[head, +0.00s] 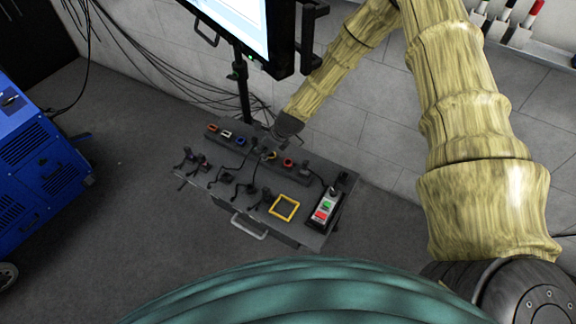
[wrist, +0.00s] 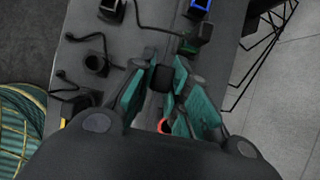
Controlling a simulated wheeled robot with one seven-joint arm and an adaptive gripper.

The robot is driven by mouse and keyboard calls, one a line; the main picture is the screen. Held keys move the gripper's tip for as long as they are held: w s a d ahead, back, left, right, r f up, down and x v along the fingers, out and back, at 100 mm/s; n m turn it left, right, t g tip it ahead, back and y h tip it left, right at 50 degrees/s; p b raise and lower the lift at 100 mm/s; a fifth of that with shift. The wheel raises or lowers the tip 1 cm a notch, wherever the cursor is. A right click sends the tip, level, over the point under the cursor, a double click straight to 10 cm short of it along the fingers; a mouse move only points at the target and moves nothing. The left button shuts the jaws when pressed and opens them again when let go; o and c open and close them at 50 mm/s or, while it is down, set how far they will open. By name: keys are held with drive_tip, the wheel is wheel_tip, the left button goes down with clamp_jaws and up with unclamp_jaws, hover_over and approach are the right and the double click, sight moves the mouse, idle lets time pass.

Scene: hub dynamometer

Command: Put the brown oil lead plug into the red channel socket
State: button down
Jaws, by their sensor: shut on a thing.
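My gripper (wrist: 164,72) has its teal fingers shut on a dark plug (wrist: 161,78). The plug looks almost black here, so I cannot confirm brown. In the head view my gripper (head: 282,138) is over the back row of sockets, its fingers too small to make out. The red channel socket (head: 288,162) is a red ring in that row, towards the right end. In the wrist view the red socket (wrist: 165,126) shows below the held plug, partly hidden by the fingers. The plug is apart from it.
A blue socket (head: 240,140) sits further left in the row. A dark plug with a cable (wrist: 200,33) stands by a green socket (wrist: 188,48). Other plugs and cables lie along the bench front (wrist: 95,64). A yellow frame (head: 284,208) and a button box (head: 325,209) are at right.

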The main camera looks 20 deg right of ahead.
drive_tip(key=shift+s+a, duration=1.05)
drive_tip(key=shift+a, duration=0.25)
drive_tip(key=s+d, duration=0.4)
drive_tip(key=s, duration=0.2)
drive_tip(key=shift+d+p, duration=0.2)
drive_tip(key=shift+p, duration=0.2)
idle(0.6)
idle(0.3)
drive_tip(key=w+d, duration=0.5)
drive_tip(key=d, duration=0.1)
drive_tip(key=shift+d, duration=0.2)
idle(1.2)
drive_tip(key=shift+f, duration=0.1)
drive_tip(key=shift+f, duration=0.35)
